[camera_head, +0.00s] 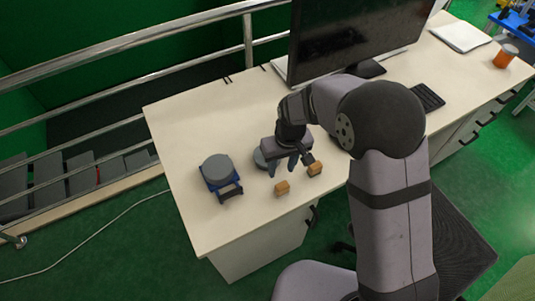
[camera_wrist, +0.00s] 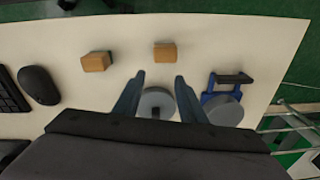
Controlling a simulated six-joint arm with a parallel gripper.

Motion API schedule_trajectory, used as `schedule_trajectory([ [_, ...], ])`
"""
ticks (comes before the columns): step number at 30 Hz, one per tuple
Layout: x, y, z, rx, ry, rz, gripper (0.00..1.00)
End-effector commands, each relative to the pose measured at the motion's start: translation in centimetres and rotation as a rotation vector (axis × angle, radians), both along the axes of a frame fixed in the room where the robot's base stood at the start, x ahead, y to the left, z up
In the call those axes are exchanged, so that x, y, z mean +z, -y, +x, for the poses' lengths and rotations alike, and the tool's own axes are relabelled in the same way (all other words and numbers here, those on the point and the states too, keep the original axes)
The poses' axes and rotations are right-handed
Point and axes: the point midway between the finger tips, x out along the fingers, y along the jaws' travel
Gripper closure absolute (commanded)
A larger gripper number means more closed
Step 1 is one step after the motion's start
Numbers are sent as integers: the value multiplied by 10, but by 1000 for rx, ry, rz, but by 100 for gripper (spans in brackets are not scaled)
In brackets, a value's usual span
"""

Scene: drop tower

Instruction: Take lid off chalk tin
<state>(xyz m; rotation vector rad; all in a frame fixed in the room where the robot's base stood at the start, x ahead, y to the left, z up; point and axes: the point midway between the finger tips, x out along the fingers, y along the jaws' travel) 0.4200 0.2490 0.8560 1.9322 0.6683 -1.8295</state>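A grey round object (camera_head: 260,158), perhaps the lidded chalk tin, stands on the desk, partly hidden behind my gripper (camera_head: 283,170). In the wrist view the grey round object (camera_wrist: 150,98) shows between the fingers, with a small dark spot near its middle. My gripper (camera_wrist: 159,79) is open, its two fingers apart and nothing held. A second grey disc (camera_head: 216,167) sits on a blue piece with a dark handle-like bar at the left of the desk. That disc (camera_wrist: 223,111) is right of the fingers in the wrist view. I cannot tell for certain which is the tin.
Two small wooden blocks (camera_head: 282,188) (camera_head: 315,168) lie near the desk's front edge. A monitor (camera_head: 345,40), keyboard (camera_head: 428,97) and mouse (camera_wrist: 38,85) stand to the other side. The desk's left end (camera_head: 180,130) is clear.

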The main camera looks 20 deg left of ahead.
Motion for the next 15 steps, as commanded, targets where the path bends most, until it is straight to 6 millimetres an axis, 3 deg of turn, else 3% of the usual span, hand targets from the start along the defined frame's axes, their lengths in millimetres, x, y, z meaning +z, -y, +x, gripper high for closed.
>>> schedule_trajectory([
  [1,15,-15,22,14,55,40,62],
  [5,41,-42,59,77,160,105,62],
  [15,38,-42,61,154,180,101,62],
])
